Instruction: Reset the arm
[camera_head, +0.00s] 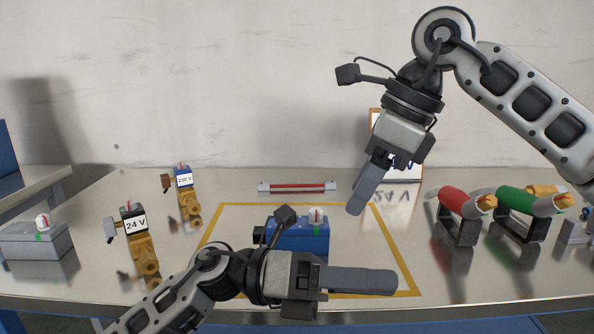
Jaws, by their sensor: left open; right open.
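My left arm comes in from the lower left. Its gripper (385,282) points right, low in front of the blue box (300,236), above the front part of the yellow-outlined area. My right arm comes in from the upper right. Its gripper (359,203) points down and slightly left, in front of the wall and to the right of the blue box. Both grippers are open and seen side-on, so the gap between the fingers is hidden. Nothing shows in either one. The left arm covers part of the box's front.
The metal table (90,285) carries a 24 V tool (140,240), a 230 V tool (187,195), a grey box (38,241), and a red bar (297,187). A red cylinder (458,203) and a green cylinder (517,201) lie on stands at right. A sign stands behind my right gripper.

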